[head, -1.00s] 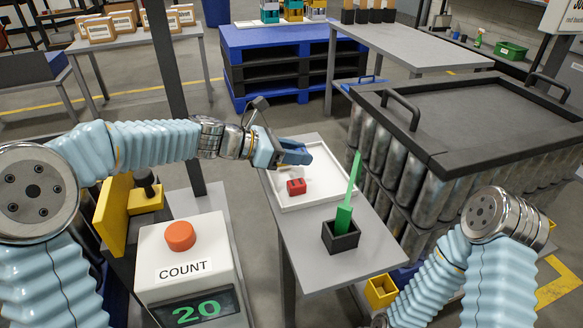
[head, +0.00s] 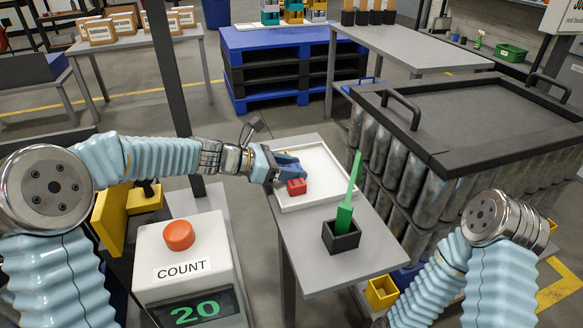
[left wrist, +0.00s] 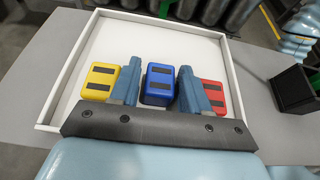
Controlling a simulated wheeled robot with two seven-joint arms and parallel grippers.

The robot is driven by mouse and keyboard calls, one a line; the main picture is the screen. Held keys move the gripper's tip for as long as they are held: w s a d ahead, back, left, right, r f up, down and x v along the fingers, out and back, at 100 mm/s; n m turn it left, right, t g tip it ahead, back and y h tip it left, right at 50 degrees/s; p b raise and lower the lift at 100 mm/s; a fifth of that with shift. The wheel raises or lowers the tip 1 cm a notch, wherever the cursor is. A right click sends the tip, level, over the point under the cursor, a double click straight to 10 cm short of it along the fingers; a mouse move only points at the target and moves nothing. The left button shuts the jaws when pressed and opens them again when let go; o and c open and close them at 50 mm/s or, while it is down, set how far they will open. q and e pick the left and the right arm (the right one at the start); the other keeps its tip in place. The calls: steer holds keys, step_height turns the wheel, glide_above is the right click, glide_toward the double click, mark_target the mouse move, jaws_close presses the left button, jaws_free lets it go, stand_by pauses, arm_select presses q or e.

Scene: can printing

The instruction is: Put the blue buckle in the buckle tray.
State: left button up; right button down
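The blue buckle (left wrist: 159,84) lies in a shallow white tray (left wrist: 236,97), between a yellow buckle (left wrist: 100,80) on the left and a red buckle (left wrist: 214,96) on the right. My left gripper (left wrist: 158,72) is open, with one finger on each side of the blue buckle and narrow gaps showing. In the head view my left gripper (head: 287,166) is low over the left part of the white tray (head: 322,166). The red buckle (head: 297,187) shows just in front of it; the blue and yellow ones are hidden there. My right gripper is out of view.
A black holder (head: 341,237) with an upright green tool (head: 347,201) stands on the grey table (head: 300,253) in front of the tray. A counter box with a red button (head: 179,236) reads 20. A large rack of cans (head: 455,130) stands at the right.

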arm_select(q)
steer(key=shift+r, duration=0.25)
steer(key=v, duration=1.2)
